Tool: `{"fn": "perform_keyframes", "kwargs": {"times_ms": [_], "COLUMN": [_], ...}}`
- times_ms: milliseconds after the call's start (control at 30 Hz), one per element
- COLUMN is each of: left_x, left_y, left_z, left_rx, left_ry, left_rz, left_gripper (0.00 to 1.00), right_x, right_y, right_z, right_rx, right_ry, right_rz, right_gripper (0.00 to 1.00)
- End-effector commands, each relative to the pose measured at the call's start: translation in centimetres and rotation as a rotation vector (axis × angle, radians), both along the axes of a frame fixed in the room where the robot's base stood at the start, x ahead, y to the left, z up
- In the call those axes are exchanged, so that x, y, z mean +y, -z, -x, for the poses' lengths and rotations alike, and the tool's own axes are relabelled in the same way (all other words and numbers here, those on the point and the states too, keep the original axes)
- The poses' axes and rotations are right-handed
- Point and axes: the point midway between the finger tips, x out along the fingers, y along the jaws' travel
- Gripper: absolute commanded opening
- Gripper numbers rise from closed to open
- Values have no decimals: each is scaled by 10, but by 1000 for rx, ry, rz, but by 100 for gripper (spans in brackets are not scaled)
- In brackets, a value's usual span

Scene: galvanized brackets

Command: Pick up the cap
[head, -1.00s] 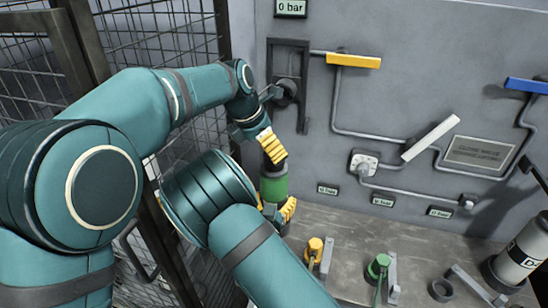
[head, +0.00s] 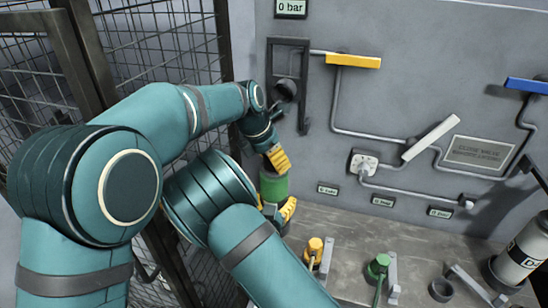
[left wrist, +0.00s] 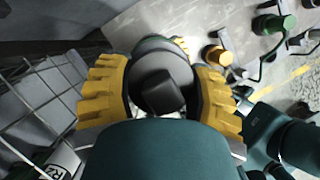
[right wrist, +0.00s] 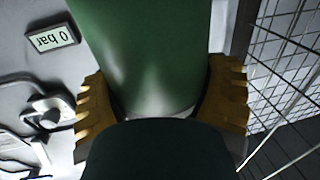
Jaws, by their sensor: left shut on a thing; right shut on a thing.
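My left gripper (head: 277,159) is shut on a dark grey round cap with a blocky knob, the cap (left wrist: 162,92) showing between the yellow fingers in the left wrist view. A green cylinder (head: 273,188) is directly below the left gripper in the head view; a strip of green shows past the cap in the left wrist view. My right gripper (head: 287,210) is shut on the green cylinder, which fills the space between its fingers in the right wrist view (right wrist: 150,50). Whether the cap touches the cylinder's top is hidden by the fingers.
A grey wall with pipes, a yellow handle (head: 353,61), a white lever (head: 430,138) and gauges stands behind. A wire mesh fence (head: 160,45) is at left. On the bench are yellow (head: 314,250) and green (head: 378,266) fittings, brackets and a white canister (head: 522,252).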

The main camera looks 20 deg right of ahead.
Motion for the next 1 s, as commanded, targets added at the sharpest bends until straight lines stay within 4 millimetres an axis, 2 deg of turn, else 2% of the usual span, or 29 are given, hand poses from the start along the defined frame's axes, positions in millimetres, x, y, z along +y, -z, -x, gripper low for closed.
{"fn": "perform_keyframes", "kwargs": {"times_ms": [167, 267, 700, 1000], "left_x": [0, 0, 0, 0], "left_y": [-2, -10, -87, -113], "left_z": [0, -1, -1, 0], "left_rx": [-1, -3, -3, -1], "left_ry": [0, -1, 0, 0], "left_rz": [1, 2, 1, 1], "left_gripper": [20, 20, 20, 20], "right_x": [0, 0, 0, 0], "right_y": [0, 0, 0, 0], "right_z": [0, 0, 0, 0], "right_rx": [-1, -1, -1, -1], "right_ry": [0, 0, 0, 0], "right_rz": [0, 0, 0, 0], "right_gripper": [34, 34, 34, 34]}}
